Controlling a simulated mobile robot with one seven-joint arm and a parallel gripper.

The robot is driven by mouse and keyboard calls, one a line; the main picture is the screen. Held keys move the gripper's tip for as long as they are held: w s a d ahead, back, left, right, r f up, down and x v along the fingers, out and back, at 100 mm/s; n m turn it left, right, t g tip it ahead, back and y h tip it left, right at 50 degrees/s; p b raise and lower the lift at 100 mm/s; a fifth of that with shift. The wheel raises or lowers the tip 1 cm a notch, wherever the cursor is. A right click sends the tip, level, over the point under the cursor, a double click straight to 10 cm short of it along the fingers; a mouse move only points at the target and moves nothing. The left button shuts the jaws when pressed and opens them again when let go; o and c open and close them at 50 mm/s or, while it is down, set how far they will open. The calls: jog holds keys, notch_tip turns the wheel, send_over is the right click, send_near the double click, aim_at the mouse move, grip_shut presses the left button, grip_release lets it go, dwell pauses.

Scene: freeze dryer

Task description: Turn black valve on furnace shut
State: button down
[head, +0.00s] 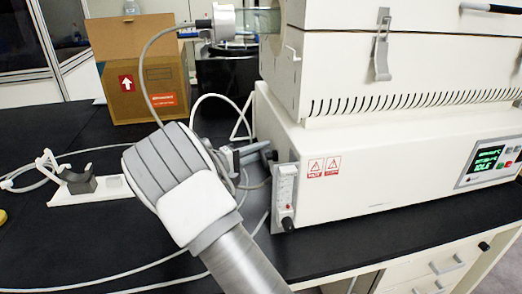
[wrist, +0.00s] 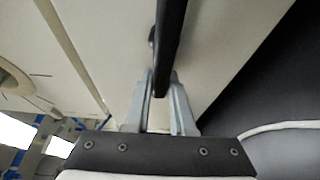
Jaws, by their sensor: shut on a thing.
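The furnace (head: 375,155) is a white box on the black bench at the right of the head view. Its pale side panel (wrist: 105,40) fills much of the wrist view. The black valve handle (wrist: 170,40) is a long dark bar in front of this panel, running up out of the wrist view. My gripper (wrist: 161,80) is shut on the lower end of the handle, one grey finger on each side. In the head view my gripper (head: 258,151) is at the furnace's left side, partly behind my arm. The valve is not clear there.
A flow meter (head: 286,193) with a black knob (head: 288,223) is on the furnace's front left corner. A cardboard box (head: 145,75) stands behind. A white stand (head: 85,186) is at left. Tubes (head: 120,275) cross the bench around my arm.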

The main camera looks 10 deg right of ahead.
jog(key=shift+n+p, duration=0.3)
jog(key=shift+p, duration=0.15)
jog(key=shift+n+p, duration=0.5)
jog(key=shift+p, duration=0.15)
jog(key=n+p, duration=0.1)
jog(key=n+g+y+p, duration=0.1)
jog(key=shift+s+f+p, duration=0.1)
jog(key=shift+f+p, duration=0.3)
jog(key=n+g+p, duration=0.1)
jog(key=n+p, duration=0.1)
jog(key=s+f+n+g+y+p, duration=0.1)
jog(key=n+p, duration=0.2)
jog(key=s+f+n+g+y+p, duration=0.1)
jog(key=n+p, duration=0.1)
jog(key=p, duration=0.1)
jog(key=shift+s+f+g, duration=0.15)
jog(key=shift+f+g, duration=0.1)
jog(key=shift+g, duration=0.15)
jog(key=shift+s+f+n+g+p, duration=0.15)
jog(key=shift+s+n+g+p, duration=0.15)
jog(key=shift+n+g+p, duration=0.3)
jog(key=shift+s+f+n+g+p, duration=0.1)
jog(key=shift+s+n+g+p, duration=0.25)
jog(key=shift+n, duration=0.45)
